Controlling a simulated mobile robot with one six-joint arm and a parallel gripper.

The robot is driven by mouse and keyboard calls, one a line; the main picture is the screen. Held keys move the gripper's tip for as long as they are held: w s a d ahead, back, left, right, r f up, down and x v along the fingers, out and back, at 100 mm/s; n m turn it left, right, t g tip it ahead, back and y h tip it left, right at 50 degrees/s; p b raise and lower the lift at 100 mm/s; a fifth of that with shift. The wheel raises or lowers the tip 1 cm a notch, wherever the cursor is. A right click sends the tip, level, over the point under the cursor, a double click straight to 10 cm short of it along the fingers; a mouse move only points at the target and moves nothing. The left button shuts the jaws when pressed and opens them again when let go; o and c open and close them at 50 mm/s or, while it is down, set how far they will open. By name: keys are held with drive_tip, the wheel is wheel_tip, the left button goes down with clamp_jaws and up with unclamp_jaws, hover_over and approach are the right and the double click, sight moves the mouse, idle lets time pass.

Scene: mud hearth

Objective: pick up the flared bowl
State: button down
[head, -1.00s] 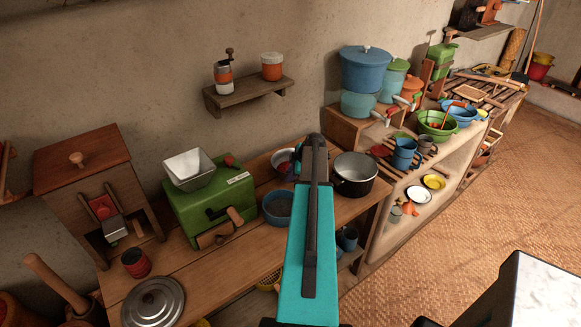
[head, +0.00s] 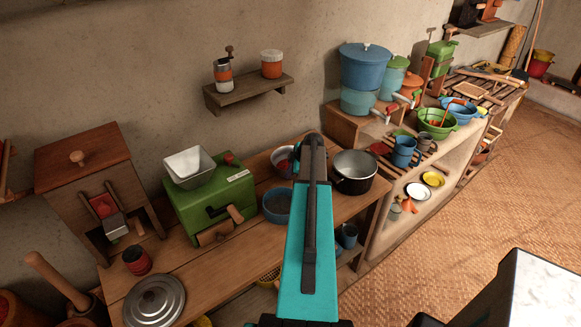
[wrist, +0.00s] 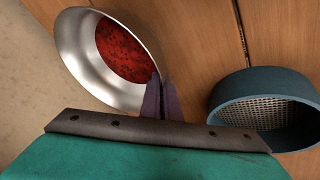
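The flared bowl (wrist: 77,55) is a shiny metal bowl with red, dark-flecked contents. In the wrist view it is at upper left. In the head view the bowl (head: 281,154) is partly hidden behind my arm, towards the back of the wooden bench. My gripper (wrist: 162,80) has its two dark purple fingers close together at the bowl's right rim, one inside and one outside. It looks shut on the bowl's wall. The fingertips are hidden in the head view by my own arm.
A blue round sieve (wrist: 262,103) is close on the right; it also shows in the head view (head: 277,207). A dark pot (head: 354,172) stands right of my arm. A green grinder (head: 208,200) is left. A metal lid (head: 154,300) lies at the bench front.

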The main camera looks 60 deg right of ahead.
drive_tip(key=shift+r, duration=0.1)
idle(0.3)
wheel_tip(320, 180, up, 18)
drive_tip(key=b, duration=0.6)
idle(0.4)
idle(0.6)
